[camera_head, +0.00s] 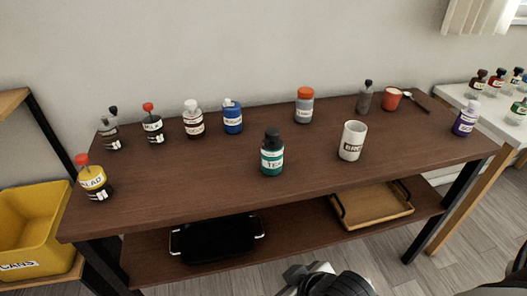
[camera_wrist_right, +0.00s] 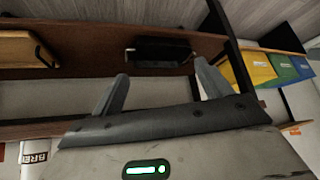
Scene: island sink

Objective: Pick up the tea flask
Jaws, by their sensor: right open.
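The tea flask (camera_head: 272,156) is a teal jar with a dark cap and a white label partly reading "TE". It stands upright near the front middle of the dark wooden table. I do not make it out in the right wrist view. My right gripper (camera_wrist_right: 162,76) is open in that view, its two grey fingers apart with nothing between them. A dark and grey part of my arm shows at the bottom of the head view, in front of the table and clear of the flask. My left gripper is not in view.
A white mug (camera_head: 352,141) stands right of the flask. A blue jar (camera_head: 232,118) and an orange-capped jar (camera_head: 304,106) stand behind it, with several other bottles along the back. The lower shelf holds a black tray (camera_head: 215,240) and a wooden tray (camera_head: 375,205).

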